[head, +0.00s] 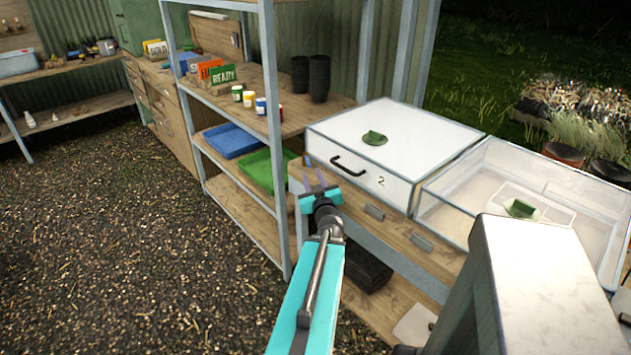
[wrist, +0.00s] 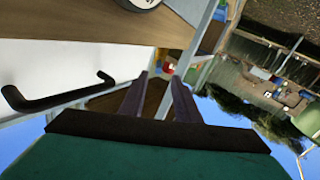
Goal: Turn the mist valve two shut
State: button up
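My gripper (head: 313,175) is in front of the left end of the white box marked 2 (head: 405,140), close to the wooden bench edge. Its two purple fingers stand apart with nothing between them, also in the wrist view (wrist: 159,82). The box has a black bar handle (head: 348,167), which shows at left in the wrist view (wrist: 58,92), clear of the fingers. A small blue and orange item (head: 307,160) sits near the box's left corner; I cannot tell what it is. I cannot make out mist valve two for certain.
A metal-framed shelf (head: 276,130) with blue (head: 232,140) and green trays (head: 268,168) stands left of my gripper. A clear-walled box (head: 455,205) is at right. Gravel floor (head: 130,240) is open at left.

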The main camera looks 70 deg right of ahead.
jog(key=shift+s+a+r+p, duration=0.25)
jog(key=shift+a+p, duration=0.3)
jog(key=shift+p, duration=0.9)
jog(key=shift+p+v, duration=1.6)
jog(key=shift+p, duration=1.45)
jog(key=shift+f, duration=0.2)
